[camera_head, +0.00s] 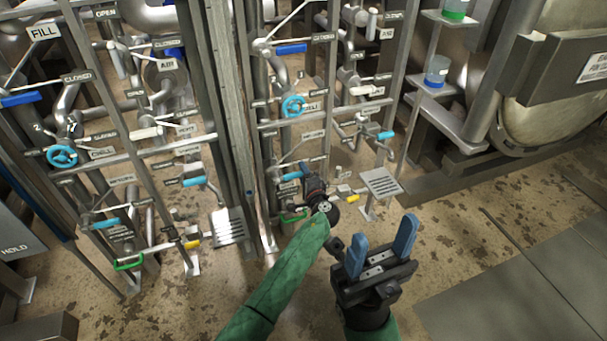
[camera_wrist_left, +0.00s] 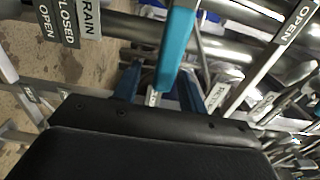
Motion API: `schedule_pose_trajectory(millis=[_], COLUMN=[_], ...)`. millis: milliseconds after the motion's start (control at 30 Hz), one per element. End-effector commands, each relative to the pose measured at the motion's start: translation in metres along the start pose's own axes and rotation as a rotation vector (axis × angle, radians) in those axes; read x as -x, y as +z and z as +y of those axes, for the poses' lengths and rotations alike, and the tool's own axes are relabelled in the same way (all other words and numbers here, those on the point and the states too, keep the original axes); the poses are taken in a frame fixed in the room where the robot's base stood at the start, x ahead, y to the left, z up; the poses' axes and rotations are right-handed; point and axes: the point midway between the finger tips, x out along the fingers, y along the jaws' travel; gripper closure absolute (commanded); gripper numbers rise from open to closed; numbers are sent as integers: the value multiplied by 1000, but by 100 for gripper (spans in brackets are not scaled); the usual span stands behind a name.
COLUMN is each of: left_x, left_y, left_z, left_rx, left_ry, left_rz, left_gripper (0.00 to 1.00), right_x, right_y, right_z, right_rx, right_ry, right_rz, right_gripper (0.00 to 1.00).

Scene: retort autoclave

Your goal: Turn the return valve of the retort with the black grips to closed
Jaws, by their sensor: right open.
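My left gripper (camera_head: 305,178) is low at the right-hand valve rack, its fingertips partly hidden behind my wrist. A blue lever handle (camera_head: 291,176) shows beside it. In the left wrist view the blue lever (camera_wrist_left: 178,45) runs down between the two blue fingers of my left gripper (camera_wrist_left: 162,88), with a gap visible beside it. A label starting "RE" (camera_wrist_left: 222,88) is behind the right finger; the rest is hard to read. "OPEN" (camera_wrist_left: 296,22) is at upper right and "CLOSED" (camera_wrist_left: 67,22) at upper left. My right gripper (camera_head: 382,238) is open and empty over the floor. I see no black grips.
A "DRAIN" label (camera_wrist_left: 89,18) is near the lever. A blue handwheel (camera_head: 293,106) and other levers sit higher on the rack. A slotted metal plate (camera_head: 381,182) stands right of my left gripper. The floor at lower right is clear.

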Motion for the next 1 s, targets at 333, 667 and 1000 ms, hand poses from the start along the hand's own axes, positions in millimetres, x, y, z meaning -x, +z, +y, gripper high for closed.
schedule_pose_trajectory(millis=[333, 667, 1000], left_x=[26, 71, 78], left_y=[0, 0, -1], left_z=[0, 0, 0], left_rx=[1, 0, 0], left_ry=[1, 1, 0], left_rz=[0, 1, 0], left_gripper=[58, 58, 58], right_x=[-3, -4, -2], right_y=[0, -1, 0], right_z=[0, 1, 2], right_rx=[4, 15, 18], right_ry=[-3, -8, -10], right_rz=[-2, -9, -14], right_gripper=[48, 48, 48])
